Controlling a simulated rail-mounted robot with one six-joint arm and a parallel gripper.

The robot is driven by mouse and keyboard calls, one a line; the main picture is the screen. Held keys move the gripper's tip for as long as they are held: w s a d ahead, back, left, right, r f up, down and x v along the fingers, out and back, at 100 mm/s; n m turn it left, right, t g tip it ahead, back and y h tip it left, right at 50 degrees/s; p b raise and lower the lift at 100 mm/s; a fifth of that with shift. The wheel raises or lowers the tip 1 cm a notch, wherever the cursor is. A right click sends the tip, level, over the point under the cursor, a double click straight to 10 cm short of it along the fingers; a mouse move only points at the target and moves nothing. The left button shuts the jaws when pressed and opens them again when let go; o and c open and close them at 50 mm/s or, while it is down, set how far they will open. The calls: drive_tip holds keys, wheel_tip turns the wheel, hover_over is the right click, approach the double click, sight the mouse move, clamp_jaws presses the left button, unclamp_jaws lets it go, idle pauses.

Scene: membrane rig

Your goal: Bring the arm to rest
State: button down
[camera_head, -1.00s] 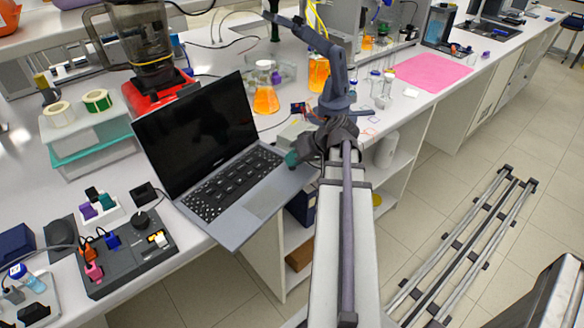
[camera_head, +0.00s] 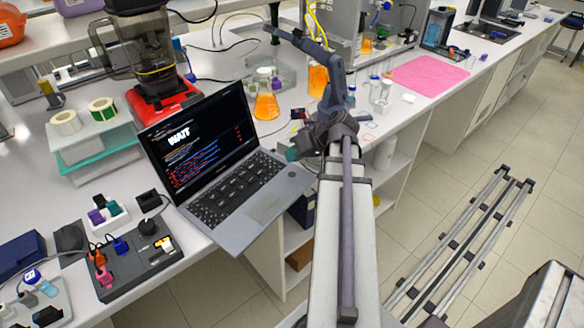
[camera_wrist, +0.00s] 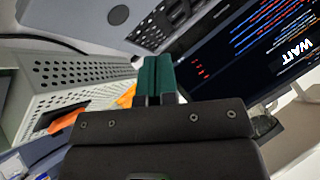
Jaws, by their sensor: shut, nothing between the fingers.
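My gripper (camera_head: 292,154) is shut and empty, its teal fingertips beside the right side of the open laptop (camera_head: 262,208). In the wrist view my gripper (camera_wrist: 156,78) shows its two teal fingers together, pointing between the laptop (camera_wrist: 150,36) and a pale perforated box (camera_wrist: 80,75). I cannot tell whether the fingertips touch either one. My arm (camera_head: 335,80) is bent above the bench edge, with a link reaching up and to the left. The laptop screen (camera_head: 200,140) shows the word WAIT with lines of blue and red text.
Orange-filled flasks (camera_head: 266,105) stand behind the laptop. A blender with a red base (camera_head: 165,108) is at back left, and a dark control panel (camera_head: 140,262) at front left. A pink mat (camera_head: 430,73) lies to the right. Floor rails (camera_head: 460,245) run along the open aisle.

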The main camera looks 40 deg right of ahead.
wheel_tip(320, 180, up, 3)
drive_tip(key=shift+r+p, duration=0.1)
drive_tip(key=shift+p, duration=1)
